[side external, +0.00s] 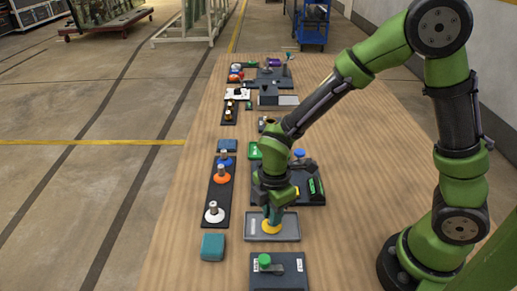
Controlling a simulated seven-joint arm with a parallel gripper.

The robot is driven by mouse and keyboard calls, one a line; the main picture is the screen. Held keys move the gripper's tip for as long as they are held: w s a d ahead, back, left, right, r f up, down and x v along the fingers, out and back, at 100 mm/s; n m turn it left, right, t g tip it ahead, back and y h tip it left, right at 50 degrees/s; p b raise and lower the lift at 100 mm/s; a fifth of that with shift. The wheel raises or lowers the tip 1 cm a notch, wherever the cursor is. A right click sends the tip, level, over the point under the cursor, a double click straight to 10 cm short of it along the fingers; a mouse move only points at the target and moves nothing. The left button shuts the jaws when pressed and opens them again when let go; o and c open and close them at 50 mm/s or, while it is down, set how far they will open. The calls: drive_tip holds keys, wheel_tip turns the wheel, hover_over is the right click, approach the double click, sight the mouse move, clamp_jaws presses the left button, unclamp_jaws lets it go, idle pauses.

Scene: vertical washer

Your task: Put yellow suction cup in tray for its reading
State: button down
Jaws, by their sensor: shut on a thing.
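The yellow suction cup (271,228) is at the grey tray (290,233), over its middle. My gripper (271,212) points straight down and is shut on the top of the yellow suction cup. The cup looks upright and low over the tray floor; I cannot tell whether it touches. The fingers hide the cup's upper part.
A dark rack (212,202) left of the tray holds a blue cup (224,162), an orange cup (222,178) and a white cup (214,214). A teal block (212,247) lies front left. A dark plate with a green knob (264,261) is in front.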

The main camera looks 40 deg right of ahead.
drive_tip(key=shift+f, duration=0.1)
drive_tip(key=c, duration=1.1)
unclamp_jaws()
drive_tip(key=shift+o, duration=0.2)
wheel_tip(320, 180, up, 11)
drive_tip(key=s+d+r+m+t+y, duration=0.1)
drive_tip(key=s+d+r+m+t, duration=0.2)
drive_tip(key=m, duration=0.7)
drive_tip(key=s+d+r+m+t+y, duration=0.1)
drive_tip(key=s+d+r+m+t, duration=0.3)
drive_tip(key=r+m, duration=0.4)
drive_tip(key=shift+s+d+m, duration=0.45)
drive_tip(key=shift+d+m, duration=0.55)
drive_tip(key=shift+d, duration=0.1)
